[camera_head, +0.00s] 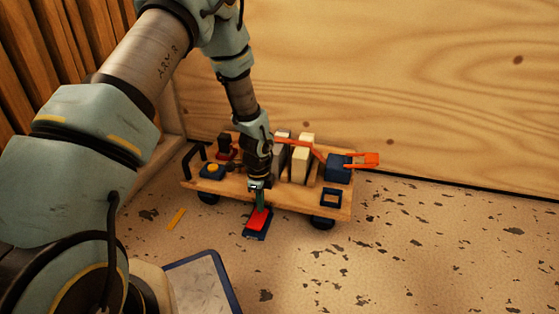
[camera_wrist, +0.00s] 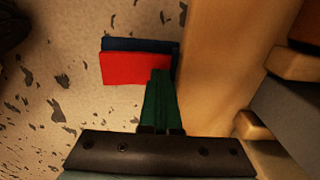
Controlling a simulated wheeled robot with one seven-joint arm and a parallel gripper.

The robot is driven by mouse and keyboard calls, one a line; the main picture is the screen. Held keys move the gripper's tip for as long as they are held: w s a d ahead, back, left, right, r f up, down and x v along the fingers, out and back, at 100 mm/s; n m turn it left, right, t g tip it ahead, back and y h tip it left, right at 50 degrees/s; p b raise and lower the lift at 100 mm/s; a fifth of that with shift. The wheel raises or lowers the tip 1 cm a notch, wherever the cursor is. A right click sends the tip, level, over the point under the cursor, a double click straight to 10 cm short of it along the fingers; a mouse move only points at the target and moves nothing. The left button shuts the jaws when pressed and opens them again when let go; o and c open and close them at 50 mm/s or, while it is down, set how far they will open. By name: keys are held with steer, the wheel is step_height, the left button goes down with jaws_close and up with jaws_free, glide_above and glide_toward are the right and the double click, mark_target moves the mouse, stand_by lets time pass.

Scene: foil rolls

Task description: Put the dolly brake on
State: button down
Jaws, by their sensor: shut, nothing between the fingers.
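The dolly (camera_head: 295,198) is a low wooden platform on dark wheels, standing by the plywood wall. Its deck edge also shows in the wrist view (camera_wrist: 222,60). A red pedal (camera_head: 258,219) with a dark blue part sticks out low from its near long side, and I take it as the brake. The pedal shows as a red flap (camera_wrist: 130,68) in the wrist view. My gripper (camera_head: 260,204) points down at the deck edge, its green fingers (camera_wrist: 160,78) shut and empty. The fingertips overlap the pedal's inner end; I cannot tell whether they touch it.
The dolly carries pale blocks (camera_head: 301,155), a dark blue box (camera_head: 339,168), an orange bar (camera_head: 363,160) and a yellow button (camera_head: 212,167). A yellow strip (camera_head: 176,218) and a blue-edged panel (camera_head: 200,285) lie left. The speckled floor at right is clear.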

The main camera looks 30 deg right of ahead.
step_height(320, 180, up, 7)
steer(key=p, duration=0.7)
stand_by(0.3)
stand_by(0.3)
steer(key=w+a+r+n+p, duration=0.2)
steer(key=a+r+n, duration=0.45)
steer(key=r, duration=0.35)
steer(key=w+a+r+n+p, duration=0.3)
steer(key=a+r+n, duration=0.2)
steer(key=a+r, duration=0.4)
steer(key=s+a+r+n+t+p, duration=0.15)
steer(key=s+a+r+n, duration=0.25)
steer(key=a+r+n, duration=0.4)
steer(key=s+a+r+n+p, duration=0.3)
steer(key=s+a+r+n, duration=0.25)
steer(key=r, duration=0.45)
step_height(320, 180, up, 38)
steer(key=a+p, duration=0.1)
steer(key=p, duration=3.6)
steer(key=shift+w+f, duration=0.15)
steer(key=shift+w, duration=0.15)
